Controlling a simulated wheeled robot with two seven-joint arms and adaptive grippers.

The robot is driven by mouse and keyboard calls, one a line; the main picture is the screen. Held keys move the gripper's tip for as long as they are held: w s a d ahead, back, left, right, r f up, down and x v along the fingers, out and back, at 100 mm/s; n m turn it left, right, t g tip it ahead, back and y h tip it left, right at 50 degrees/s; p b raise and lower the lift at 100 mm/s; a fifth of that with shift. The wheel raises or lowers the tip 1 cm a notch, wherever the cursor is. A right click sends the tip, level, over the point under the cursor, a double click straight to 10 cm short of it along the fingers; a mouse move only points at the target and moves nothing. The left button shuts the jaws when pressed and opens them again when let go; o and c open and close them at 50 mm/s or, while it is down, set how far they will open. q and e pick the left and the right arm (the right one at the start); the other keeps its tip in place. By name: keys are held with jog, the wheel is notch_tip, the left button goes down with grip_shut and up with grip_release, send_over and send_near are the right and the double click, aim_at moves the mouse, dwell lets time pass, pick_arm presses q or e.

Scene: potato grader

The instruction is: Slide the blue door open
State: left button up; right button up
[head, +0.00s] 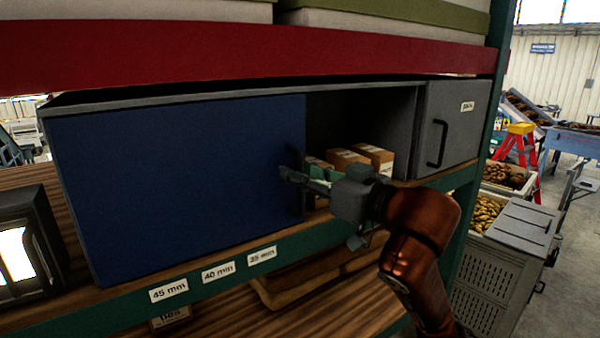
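The blue door (170,180) is a flat panel covering the left part of a grey cabinet on a shelf. A dark upright handle (293,155) is near its right edge. To the right of the door the cabinet is open, with small cardboard boxes (347,158) inside. My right gripper (292,177) is at the handle, its fingers pointing left and overlapping it. I cannot tell whether the fingers are closed around the handle, as part of it is hidden behind them. My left gripper is not in view.
A grey door (458,115) with a black handle closes the cabinet's right end. A red beam (240,50) runs above, and a green shelf edge (210,278) with size labels runs below. A dark-framed object (35,245) stands at the left. A green post bounds the shelf at right.

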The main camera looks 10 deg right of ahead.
jog(key=shift+s+d, duration=0.1)
jog(key=v, duration=1.1)
jog(key=shift+s+d, duration=0.25)
jog(key=shift+s, duration=0.1)
